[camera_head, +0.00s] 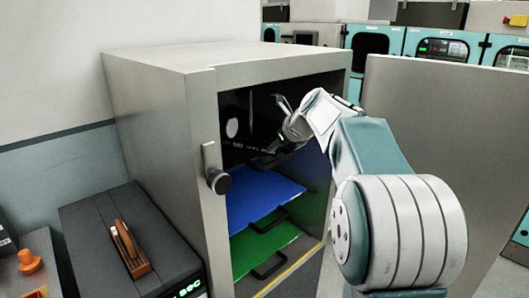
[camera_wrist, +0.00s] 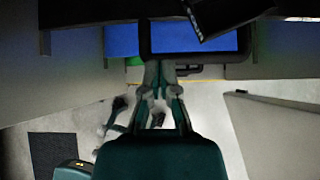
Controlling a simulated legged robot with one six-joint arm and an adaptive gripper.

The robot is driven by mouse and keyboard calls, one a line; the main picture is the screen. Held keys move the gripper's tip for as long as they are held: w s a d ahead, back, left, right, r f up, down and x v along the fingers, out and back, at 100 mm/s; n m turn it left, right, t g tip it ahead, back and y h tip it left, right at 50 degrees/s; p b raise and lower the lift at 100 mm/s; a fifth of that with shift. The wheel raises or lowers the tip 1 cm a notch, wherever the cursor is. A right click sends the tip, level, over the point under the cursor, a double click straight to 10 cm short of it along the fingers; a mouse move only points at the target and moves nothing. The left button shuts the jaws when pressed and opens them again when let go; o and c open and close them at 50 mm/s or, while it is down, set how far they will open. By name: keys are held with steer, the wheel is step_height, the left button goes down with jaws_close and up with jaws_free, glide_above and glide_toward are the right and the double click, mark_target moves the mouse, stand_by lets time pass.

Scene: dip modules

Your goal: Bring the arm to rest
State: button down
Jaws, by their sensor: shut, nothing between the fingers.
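My arm reaches from the right into the open grey cabinet (camera_head: 155,120) in the head view. My gripper (camera_head: 268,160) is inside the cabinet, above the blue tray (camera_head: 262,194); its fingertips are dark and hard to make out there. In the wrist view my gripper (camera_wrist: 159,66) is shut and empty, its fingertips overlapping a black handle (camera_wrist: 190,56) in the picture. I cannot tell whether they touch it. The blue tray also shows in the wrist view (camera_wrist: 105,40). A dark module with lettering (camera_wrist: 225,14) is at the top of that view.
A green tray (camera_head: 262,244) with a black handle lies below the blue one. The cabinet door (camera_head: 445,140) stands open at the right, close to my arm. A black case (camera_head: 150,225) with a brown handle stands at the left. Teal machines (camera_head: 435,45) line the back.

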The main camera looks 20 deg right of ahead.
steer(key=s+a+f+n+g+h, duration=0.1)
steer(key=s+a+n, duration=0.4)
steer(key=s+n, duration=0.3)
steer(key=s+a+n+g, duration=0.1)
steer(key=s+a+n, duration=0.55)
steer(key=s, duration=0.25)
steer(key=s+a+f+n+h, duration=0.1)
steer(key=s+f+n, duration=0.4)
steer(key=s+n, duration=0.3)
steer(key=s+a+f+n+h, duration=0.1)
steer(key=s+f+n, duration=0.3)
steer(key=s+n, duration=0.5)
steer(key=shift+s+f+g, duration=0.35)
steer(key=shift+s+g, duration=0.05)
steer(key=shift+s, duration=0.15)
